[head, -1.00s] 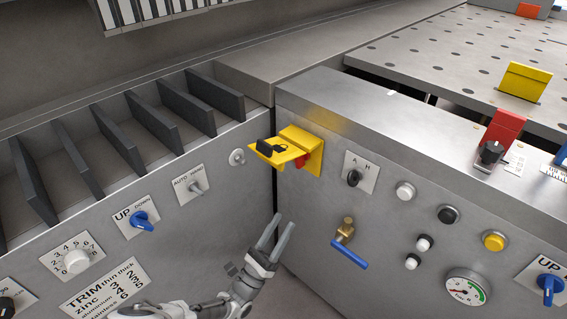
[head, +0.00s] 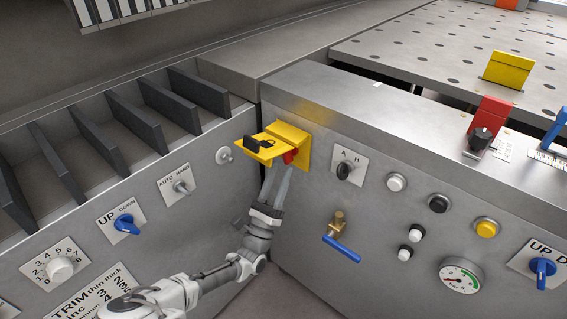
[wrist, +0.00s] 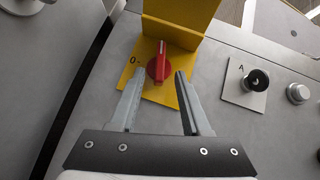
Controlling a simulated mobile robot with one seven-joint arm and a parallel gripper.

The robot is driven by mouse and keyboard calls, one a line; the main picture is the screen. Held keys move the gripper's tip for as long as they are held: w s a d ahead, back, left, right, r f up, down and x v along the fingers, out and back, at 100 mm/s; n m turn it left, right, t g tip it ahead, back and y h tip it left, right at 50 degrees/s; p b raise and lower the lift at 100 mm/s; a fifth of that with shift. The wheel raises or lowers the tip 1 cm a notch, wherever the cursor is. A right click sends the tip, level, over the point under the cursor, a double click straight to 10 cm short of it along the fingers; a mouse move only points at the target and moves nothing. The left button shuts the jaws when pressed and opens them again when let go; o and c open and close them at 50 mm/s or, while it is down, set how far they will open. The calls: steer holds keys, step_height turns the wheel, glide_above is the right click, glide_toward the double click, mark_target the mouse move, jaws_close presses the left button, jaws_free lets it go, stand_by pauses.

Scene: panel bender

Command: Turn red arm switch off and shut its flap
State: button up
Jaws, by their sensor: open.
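The red arm switch (head: 290,157) sits on a yellow backplate (wrist: 150,88) on the front of the right-hand grey cabinet. In the wrist view, the red switch (wrist: 160,62) has an upright handle with a white mark; a "0" is printed to its left. The yellow flap (head: 262,151) is open and sticks out above the switch, with a black fitting on it. It also shows at the top of the wrist view (wrist: 185,14). My gripper (head: 279,174) is open just below the switch. Its fingertips (wrist: 159,74) lie on either side of the handle; contact cannot be told.
A black A/H selector (head: 345,171) is to the right of the switch. A brass valve with a blue lever (head: 341,248) is below it. The left panel (head: 205,205) stands close by, meeting the cabinet at a corner. Several buttons and a gauge (head: 460,275) are farther right.

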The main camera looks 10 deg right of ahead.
mark_target(284, 159)
steer(key=shift+x, duration=1.9)
jaws_close()
